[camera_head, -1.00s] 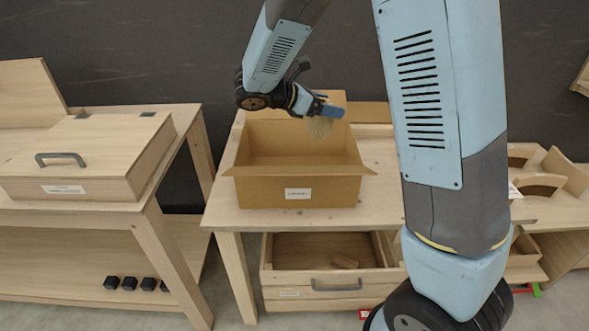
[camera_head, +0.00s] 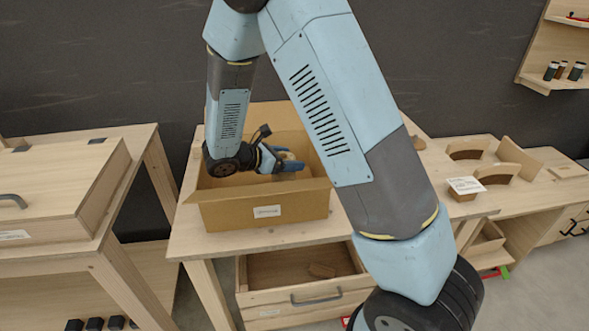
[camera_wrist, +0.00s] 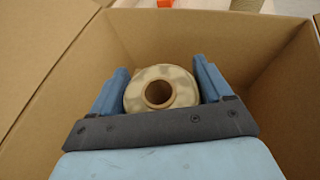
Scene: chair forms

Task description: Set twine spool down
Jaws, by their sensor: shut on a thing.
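The twine spool (camera_wrist: 134,95) is a pale, beige roll with a round hole in its middle. In the wrist view it sits between the two blue fingers of my gripper (camera_wrist: 160,88), which is shut on it. In the head view my gripper (camera_head: 284,162) is inside the open cardboard box (camera_head: 265,212), and a small part of the spool shows at the fingers. The box walls surround the gripper in the wrist view. Whether the spool touches the box floor cannot be told.
The box stands on a wooden table (camera_head: 187,240) with an open drawer (camera_head: 315,293) below. A lidded wooden box (camera_head: 60,190) is on the left bench. Curved wooden forms (camera_head: 497,172) lie to the right. My arm link covers part of the table.

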